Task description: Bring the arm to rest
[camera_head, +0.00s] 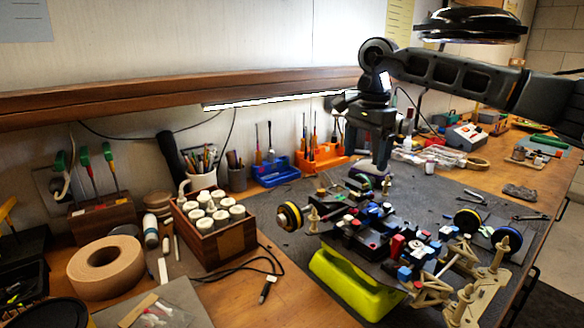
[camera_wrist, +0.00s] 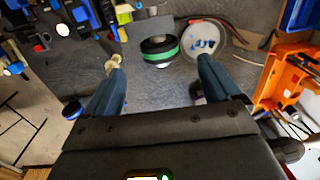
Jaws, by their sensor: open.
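My arm (camera_head: 455,78) reaches in from the right in the head view, with its forearm roughly level and the wrist bent down. My gripper (camera_head: 380,168) points down at the far side of the dark mat, behind the racecar (camera_head: 375,240). In the wrist view my gripper (camera_wrist: 162,62) is open, its two blue-grey fingers well apart with nothing held between them. A black wheel with a green band (camera_wrist: 160,50) lies on the mat beyond the fingertips. A round clear dish with blue bits (camera_wrist: 205,42) is beside it.
The racecar sits on a yellow-green stand (camera_head: 352,285). An orange tool holder (camera_head: 320,158) and blue bin (camera_head: 274,172) stand behind, left of the gripper. A lamp (camera_head: 470,25) hangs above the arm. A wooden box of white-capped bottles (camera_head: 215,228) stands left.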

